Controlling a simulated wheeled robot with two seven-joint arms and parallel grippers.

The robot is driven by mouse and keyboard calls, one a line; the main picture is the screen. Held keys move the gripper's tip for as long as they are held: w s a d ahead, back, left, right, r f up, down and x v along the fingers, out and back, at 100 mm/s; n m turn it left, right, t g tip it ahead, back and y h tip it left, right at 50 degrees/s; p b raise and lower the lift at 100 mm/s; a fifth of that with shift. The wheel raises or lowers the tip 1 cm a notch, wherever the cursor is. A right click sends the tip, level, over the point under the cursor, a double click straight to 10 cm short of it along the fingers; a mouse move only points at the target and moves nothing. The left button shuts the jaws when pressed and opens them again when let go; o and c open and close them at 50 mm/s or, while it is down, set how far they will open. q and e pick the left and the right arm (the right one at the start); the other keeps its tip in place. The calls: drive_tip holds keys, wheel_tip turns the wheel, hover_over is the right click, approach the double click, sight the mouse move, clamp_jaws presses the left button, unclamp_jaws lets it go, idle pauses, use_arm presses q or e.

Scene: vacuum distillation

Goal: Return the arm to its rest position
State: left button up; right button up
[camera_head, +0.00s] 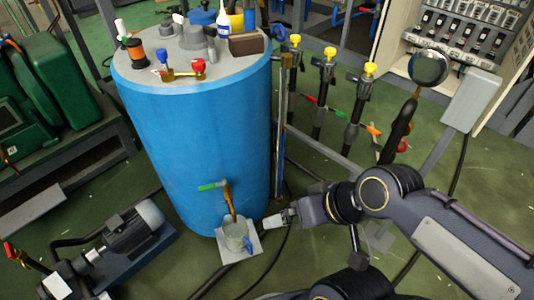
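My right arm comes in from the right edge and reaches to the lower middle. Its gripper (278,219) is low, just right of a clear beaker (236,236) that stands on a small light plate (243,248). The fingertips look small and pale; I cannot tell whether they are open or touch anything. A gap shows between them and the beaker. The beaker sits under a brass tap (229,202) with a green handle on the blue tank (195,140). A dark joint of mine shows at the bottom edge. My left gripper is not in view.
Black pipes with yellow-topped valves (328,62) and red, green and orange handles stand behind my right arm. A control cabinet (455,40) is at top right. A motor pump (133,230) is at lower left, green machinery (50,80) at left. Cables cross the green floor.

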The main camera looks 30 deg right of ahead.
wheel_tip(320, 180, up, 29)
drive_tip(key=p, duration=2.8)
drive_tip(key=shift+r, duration=0.1)
